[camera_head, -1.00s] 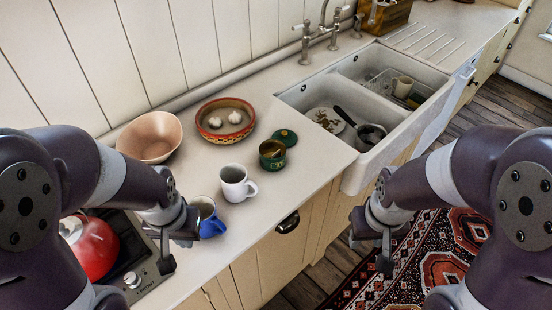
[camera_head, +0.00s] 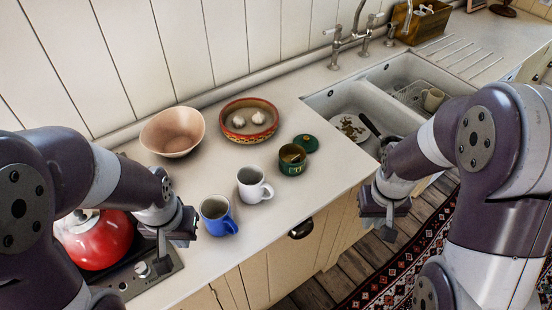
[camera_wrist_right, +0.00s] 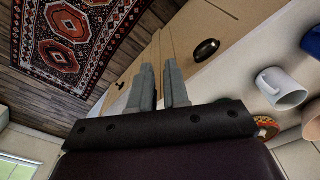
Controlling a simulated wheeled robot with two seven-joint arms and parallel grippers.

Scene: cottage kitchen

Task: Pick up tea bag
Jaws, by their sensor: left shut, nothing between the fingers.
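An open green tin (camera_head: 291,164) stands on the counter with its green lid (camera_head: 306,142) lying behind it to the right. Something brownish shows inside the tin, but I cannot tell whether it is a tea bag. My left gripper (camera_head: 163,262) is shut and empty, over the stove at the lower left, well left of the tin. My right gripper (camera_head: 388,229) hangs off the counter's front edge, right of the tin. In the right wrist view my right gripper (camera_wrist_right: 160,80) has its two fingers apart with nothing between them.
A blue mug (camera_head: 217,220) and a white mug (camera_head: 251,187) stand left of the tin. A painted bowl with garlic (camera_head: 262,107) and a wooden bowl (camera_head: 172,134) stand behind. A red kettle (camera_head: 98,243) is at the left. The sink (camera_head: 338,99) is to the right.

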